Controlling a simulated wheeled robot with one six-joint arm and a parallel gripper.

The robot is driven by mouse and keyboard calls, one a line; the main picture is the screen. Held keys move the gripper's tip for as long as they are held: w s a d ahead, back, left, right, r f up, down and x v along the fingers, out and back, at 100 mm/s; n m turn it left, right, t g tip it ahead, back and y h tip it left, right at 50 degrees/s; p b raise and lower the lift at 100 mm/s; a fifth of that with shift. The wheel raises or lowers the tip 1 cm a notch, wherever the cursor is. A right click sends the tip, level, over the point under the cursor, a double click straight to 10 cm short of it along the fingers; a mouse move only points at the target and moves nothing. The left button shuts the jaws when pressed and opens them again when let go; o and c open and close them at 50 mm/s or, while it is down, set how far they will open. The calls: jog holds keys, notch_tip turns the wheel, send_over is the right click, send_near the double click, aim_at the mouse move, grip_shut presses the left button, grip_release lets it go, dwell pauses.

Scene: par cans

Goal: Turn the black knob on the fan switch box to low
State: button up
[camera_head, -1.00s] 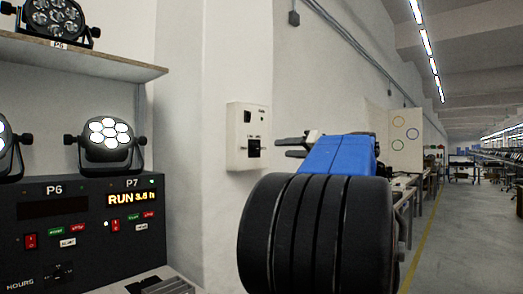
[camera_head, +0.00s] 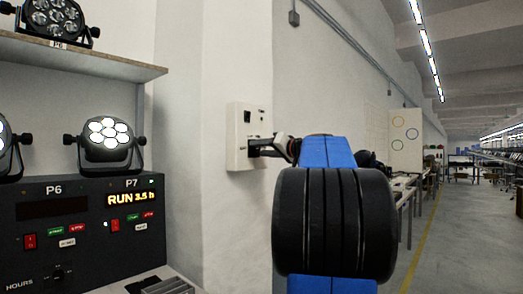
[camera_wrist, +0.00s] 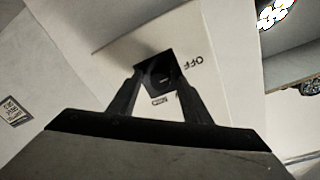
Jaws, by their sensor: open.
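The fan switch box (camera_head: 236,122) is a pale box on the wall, left of my arm in the head view. In the wrist view its face (camera_wrist: 115,58) carries the word OFF beside a dark square area. The black knob (camera_wrist: 160,76) shows dark between my two fingers there; its pointing direction is too dark to read. My gripper (camera_wrist: 158,85) is open, with one finger on each side of the knob. I cannot tell whether either finger touches it. In the head view my gripper (camera_head: 256,149) covers the knob from the right.
A shelf (camera_head: 100,58) and lit par cans (camera_head: 107,141) stand at the left, above a dark control panel (camera_head: 90,225) reading RUN 3.5 h. A conduit (camera_head: 350,50) runs along the wall. The aisle floor (camera_head: 455,235) at right is open.

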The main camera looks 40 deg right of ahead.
jog(key=c, duration=1)
jog(key=shift+c, duration=0.2)
jog(key=shift+m, duration=0.3)
jog(key=m, duration=1)
jog(key=shift+d+m+g+y, duration=0.1)
jog(key=shift+m+g+y, duration=0.2)
jog(key=shift+g, duration=0.1)
jog(key=o, duration=1)
